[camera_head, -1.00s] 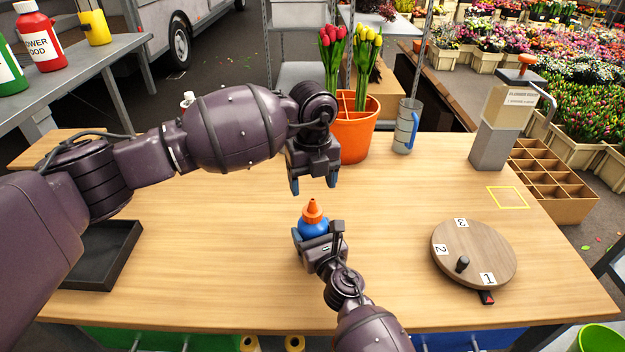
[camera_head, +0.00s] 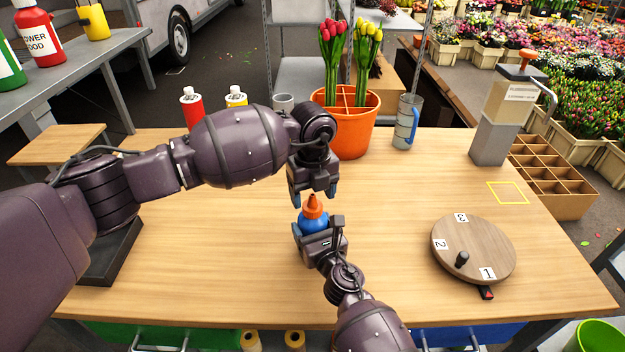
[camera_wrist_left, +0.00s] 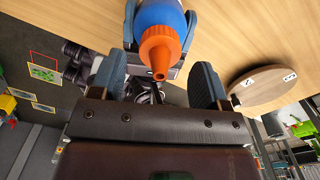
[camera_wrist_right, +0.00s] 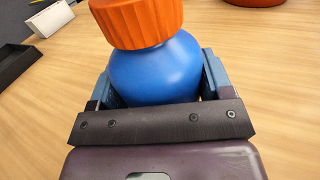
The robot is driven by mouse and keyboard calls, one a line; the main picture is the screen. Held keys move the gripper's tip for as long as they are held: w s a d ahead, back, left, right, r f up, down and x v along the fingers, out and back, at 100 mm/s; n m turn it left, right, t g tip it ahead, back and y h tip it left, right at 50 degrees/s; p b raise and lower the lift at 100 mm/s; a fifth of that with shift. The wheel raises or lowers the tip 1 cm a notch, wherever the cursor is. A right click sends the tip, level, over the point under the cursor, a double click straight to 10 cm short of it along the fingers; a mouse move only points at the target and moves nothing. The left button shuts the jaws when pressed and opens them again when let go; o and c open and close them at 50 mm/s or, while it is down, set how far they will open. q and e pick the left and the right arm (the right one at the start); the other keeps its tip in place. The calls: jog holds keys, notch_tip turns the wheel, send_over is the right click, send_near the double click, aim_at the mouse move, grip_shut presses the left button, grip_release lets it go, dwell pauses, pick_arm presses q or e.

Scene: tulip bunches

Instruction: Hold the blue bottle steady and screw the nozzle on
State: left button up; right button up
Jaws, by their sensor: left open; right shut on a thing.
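The blue bottle (camera_head: 313,222) stands upright on the table with the orange nozzle (camera_head: 313,207) sitting on its top. My right gripper (camera_head: 316,238) is shut on the bottle's body; the right wrist view shows the blue bottle (camera_wrist_right: 155,75) between both fingers, with the orange nozzle base (camera_wrist_right: 138,18) above. My left gripper (camera_head: 314,194) is open, just above and around the height of the nozzle tip. In the left wrist view the nozzle (camera_wrist_left: 160,52) points up between the open fingers (camera_wrist_left: 158,85), with no finger visibly touching it. I cannot tell how tightly the nozzle sits.
A round wooden turntable (camera_head: 474,250) with numbers lies to the right. A black tray (camera_head: 112,250) is at the left. The table between is clear.

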pick_arm(q)
jog(key=shift+f, duration=1.65)
jog(key=c, duration=0.9)
jog(key=m, duration=0.7)
jog(key=shift+c, duration=0.2)
jog(key=m, duration=0.5)
jog(key=shift+m, duration=0.4)
jog(key=m, duration=0.5)
jog(key=shift+m, duration=0.4)
jog(key=m, duration=0.6)
jog(key=o, duration=1.1)
